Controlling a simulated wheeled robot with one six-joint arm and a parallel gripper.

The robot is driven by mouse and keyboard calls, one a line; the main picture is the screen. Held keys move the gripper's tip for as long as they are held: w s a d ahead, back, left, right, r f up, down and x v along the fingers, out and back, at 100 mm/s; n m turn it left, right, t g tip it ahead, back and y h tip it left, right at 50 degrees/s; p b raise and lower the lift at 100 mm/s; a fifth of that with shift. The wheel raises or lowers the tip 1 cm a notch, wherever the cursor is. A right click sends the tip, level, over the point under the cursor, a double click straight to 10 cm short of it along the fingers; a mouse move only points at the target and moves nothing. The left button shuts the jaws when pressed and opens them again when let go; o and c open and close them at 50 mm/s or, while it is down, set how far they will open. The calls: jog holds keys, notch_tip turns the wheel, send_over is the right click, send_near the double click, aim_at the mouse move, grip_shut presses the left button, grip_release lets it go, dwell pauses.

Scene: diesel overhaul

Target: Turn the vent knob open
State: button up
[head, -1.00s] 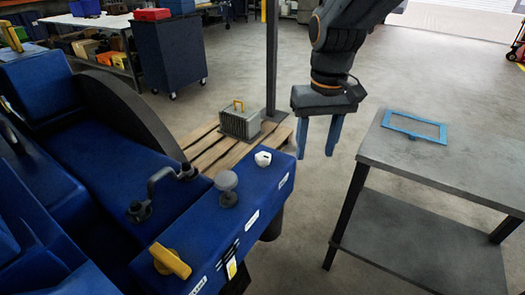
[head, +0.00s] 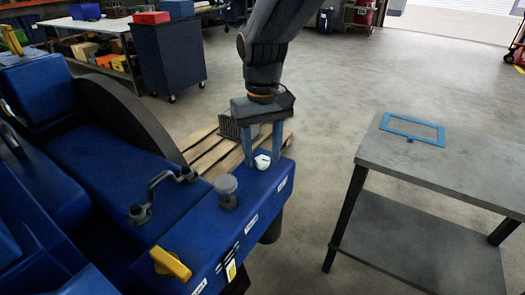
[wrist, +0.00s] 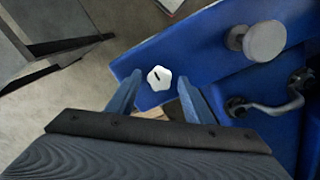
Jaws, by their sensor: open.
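A white lobed knob (head: 262,161) with a dark slot mark stands on the far end of the blue engine cover (head: 235,235). I take it for the vent knob; the label near it is too small to read. My gripper (head: 262,156) points down over it, open, with one blue finger on each side. In the wrist view the knob (wrist: 159,78) sits between the two fingertips, with gaps on both sides. I cannot tell how far the fingertips reach down beside it.
A grey round knob (head: 227,190) stands nearer on the same cover, then a yellow knob (head: 170,263). A crank-shaped handle (head: 150,198) lies to the left. A grey table (head: 450,180) with a blue frame (head: 412,129) stands right, across open floor.

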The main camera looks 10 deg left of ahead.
jog(key=shift+f, duration=0.15)
jog(key=c, duration=1)
jog(key=shift+c, duration=0.2)
